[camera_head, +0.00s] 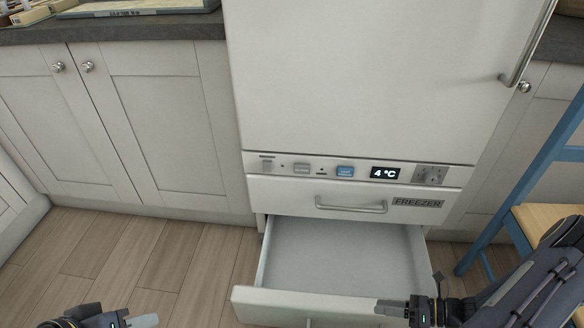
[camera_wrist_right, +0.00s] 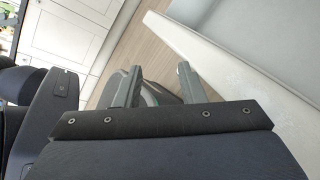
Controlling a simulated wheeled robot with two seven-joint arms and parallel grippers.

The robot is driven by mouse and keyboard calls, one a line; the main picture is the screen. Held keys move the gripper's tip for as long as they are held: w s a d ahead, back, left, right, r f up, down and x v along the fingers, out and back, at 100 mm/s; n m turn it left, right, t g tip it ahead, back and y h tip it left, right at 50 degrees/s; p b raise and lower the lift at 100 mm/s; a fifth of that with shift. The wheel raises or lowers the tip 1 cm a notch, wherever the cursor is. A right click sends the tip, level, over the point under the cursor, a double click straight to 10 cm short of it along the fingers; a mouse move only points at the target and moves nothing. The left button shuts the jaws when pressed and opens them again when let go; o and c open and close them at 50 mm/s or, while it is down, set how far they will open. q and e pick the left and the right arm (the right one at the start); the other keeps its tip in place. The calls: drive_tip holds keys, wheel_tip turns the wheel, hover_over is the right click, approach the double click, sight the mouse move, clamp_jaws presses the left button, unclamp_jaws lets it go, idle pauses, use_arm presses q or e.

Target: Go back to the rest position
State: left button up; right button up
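My right gripper (camera_head: 392,308) is at the right front corner of an open, empty-looking drawer (camera_head: 335,262) at the bottom of the fridge. In the right wrist view the two fingers of this gripper (camera_wrist_right: 156,85) stand apart with nothing between them. The drawer's pale wall (camera_wrist_right: 228,75) lies just to the right of the fingers there; I cannot tell whether they touch. My left gripper (camera_head: 142,321) shows at the bottom left, above the floor. Only a fingertip of it is clear, so its opening cannot be judged.
The fridge (camera_head: 350,80) has a shut upper door, a panel reading 4 °C and a shut narrow drawer marked FREEZER (camera_head: 345,200). A blue chair (camera_head: 540,165) stands close on the right, near my right arm. Wooden floor (camera_head: 130,255) is clear on the left, before white cabinets (camera_head: 150,120).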

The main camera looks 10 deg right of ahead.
drive_tip(key=w+a+r+n+g+h, duration=0.1)
drive_tip(key=a+r+n+g+h, duration=0.15)
drive_tip(key=r+n, duration=0.6)
drive_tip(key=a+r+n+g+h, duration=0.2)
drive_tip(key=a+r+n+g, duration=0.1)
drive_tip(key=r+n, duration=0.6)
drive_tip(key=s+a+r+n+t+h, duration=0.2)
drive_tip(key=s+r+n, duration=0.1)
drive_tip(key=r+n, duration=0.3)
drive_tip(key=s+a+r+n+t+h, duration=0.3)
drive_tip(key=s+r+n, duration=0.15)
drive_tip(key=n, duration=0.25)
wheel_tip(320, 180, up, 36)
drive_tip(key=p, duration=3.5)
drive_tip(key=shift+w+d+f, duration=0.2)
drive_tip(key=shift+w+d, duration=0.1)
drive_tip(key=shift+w, duration=0.1)
